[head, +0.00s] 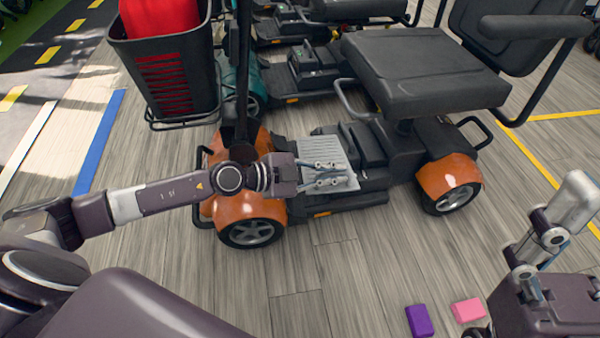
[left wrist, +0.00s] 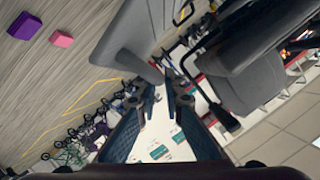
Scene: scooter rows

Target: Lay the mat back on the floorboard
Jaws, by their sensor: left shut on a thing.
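The mat (head: 338,147) is a light grey ribbed sheet in the head view. It is over the floorboard of the scooter with orange fenders, between the front wheels and the seat. I cannot tell whether it touches the floorboard (head: 375,182). My left gripper (head: 335,175) is shut on the mat's near part. Its fingers (left wrist: 160,100) also show in the left wrist view, with a grey surface beyond them that I cannot surely identify. My right gripper (head: 555,230) is at the right edge of the head view, away from the scooter; its fingers are partly hidden.
The scooter's black seat (head: 425,70) and armrest overhang the right of the floorboard. The steering column (head: 243,75) and black basket (head: 165,70) stand at its left. A purple block (head: 419,320) and a pink block (head: 468,310) lie on the floor.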

